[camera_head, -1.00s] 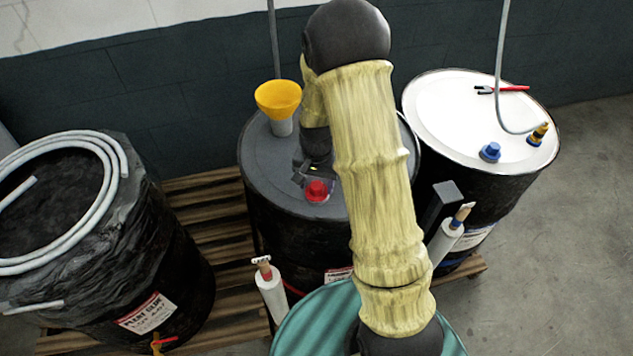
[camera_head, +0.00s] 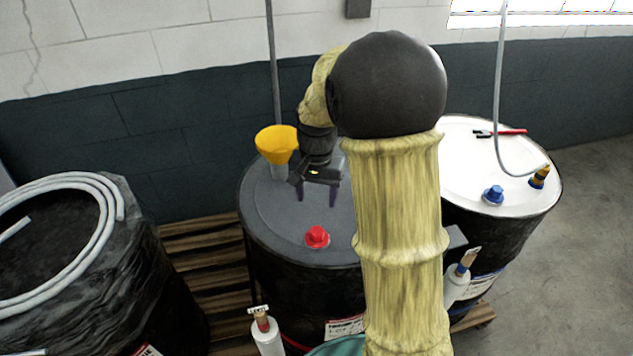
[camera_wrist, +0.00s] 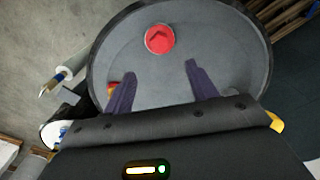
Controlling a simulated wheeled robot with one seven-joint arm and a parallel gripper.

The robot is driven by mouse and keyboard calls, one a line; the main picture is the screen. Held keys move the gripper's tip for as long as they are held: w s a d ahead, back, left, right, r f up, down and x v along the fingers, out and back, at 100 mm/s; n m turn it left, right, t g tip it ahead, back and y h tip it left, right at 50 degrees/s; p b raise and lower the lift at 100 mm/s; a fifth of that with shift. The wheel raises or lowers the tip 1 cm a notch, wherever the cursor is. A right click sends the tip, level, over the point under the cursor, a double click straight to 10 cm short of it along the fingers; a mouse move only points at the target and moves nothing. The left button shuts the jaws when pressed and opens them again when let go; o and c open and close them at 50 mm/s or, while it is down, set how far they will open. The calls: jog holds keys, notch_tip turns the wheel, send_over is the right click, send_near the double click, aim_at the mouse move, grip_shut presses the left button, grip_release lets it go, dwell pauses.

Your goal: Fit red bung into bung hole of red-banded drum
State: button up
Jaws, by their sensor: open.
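The red bung (camera_head: 317,236) sits upright at the front part of the grey lid of the dark middle drum (camera_head: 272,215). A bit of red band shows low on that drum's side. The bung looks seated at the lid, but the hole under it is hidden. My gripper (camera_head: 318,194) is open and empty above the lid, behind the bung and apart from it. In the wrist view the bung (camera_wrist: 159,39) lies beyond the fingertips of my gripper (camera_wrist: 156,72). A small red-orange thing (camera_wrist: 113,89) is partly hidden by one finger.
A yellow funnel (camera_head: 277,143) stands at the lid's back left, close to my gripper. A white-topped drum (camera_head: 465,150) with a blue bung (camera_head: 493,195) and hose stands right. A black-wrapped drum (camera_head: 150,270) with a coiled hose (camera_head: 112,205) stands left. White tubes stand in front.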

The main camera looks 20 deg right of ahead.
notch_tip(320, 180, up, 5)
jog(key=shift+f, duration=0.15)
jog(key=shift+f, duration=0.1)
dwell(0.8)
jog(key=s+f+n+t, duration=0.1)
jog(key=s+f+n, duration=0.2)
jog(key=s, duration=0.4)
jog(key=s+f+n+t, duration=0.1)
jog(key=s+f+n, duration=0.2)
jog(key=s, duration=0.4)
jog(key=shift+s+f+t, duration=0.15)
jog(key=shift+f+t, duration=0.15)
jog(key=shift+f, duration=0.05)
